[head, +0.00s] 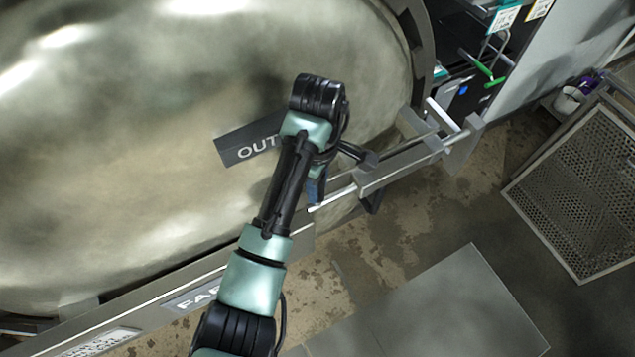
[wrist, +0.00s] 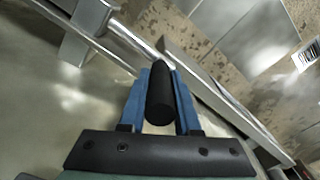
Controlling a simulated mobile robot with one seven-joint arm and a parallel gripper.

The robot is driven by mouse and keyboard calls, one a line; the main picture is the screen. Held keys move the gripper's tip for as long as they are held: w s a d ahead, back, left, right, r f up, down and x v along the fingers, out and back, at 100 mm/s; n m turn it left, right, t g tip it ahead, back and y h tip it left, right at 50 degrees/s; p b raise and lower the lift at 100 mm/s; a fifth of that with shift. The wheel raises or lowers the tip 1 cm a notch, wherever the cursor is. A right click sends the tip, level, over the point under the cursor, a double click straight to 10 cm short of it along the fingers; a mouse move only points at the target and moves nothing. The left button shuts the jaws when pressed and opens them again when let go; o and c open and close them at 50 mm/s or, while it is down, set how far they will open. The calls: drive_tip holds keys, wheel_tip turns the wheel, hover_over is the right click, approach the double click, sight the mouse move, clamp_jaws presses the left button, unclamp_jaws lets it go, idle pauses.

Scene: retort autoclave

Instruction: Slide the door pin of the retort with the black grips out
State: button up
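The retort's large metal door (head: 150,110) fills the left of the head view. The silver door pin (head: 336,194) runs along the door's lower right edge through grey brackets (head: 383,177). In the wrist view the pin (wrist: 132,40) comes through a bracket (wrist: 88,22) at the upper left and runs towards the black grip (wrist: 159,98). My gripper (head: 315,190) is at the pin's near end. In the wrist view its blue fingers (wrist: 161,72) lie close along both sides of the grip and appear shut on it. The exact finger contact is partly hidden.
A dark OUT sign (head: 248,144) is on the door beside my arm. A perforated metal basket (head: 580,190) stands at the right. A grey plate (head: 440,310) lies on the floor in front. A green-handled item (head: 484,68) hangs at the upper right.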

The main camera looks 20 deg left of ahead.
clamp_jaws()
idle(0.8)
drive_tip(key=shift+f, duration=0.1)
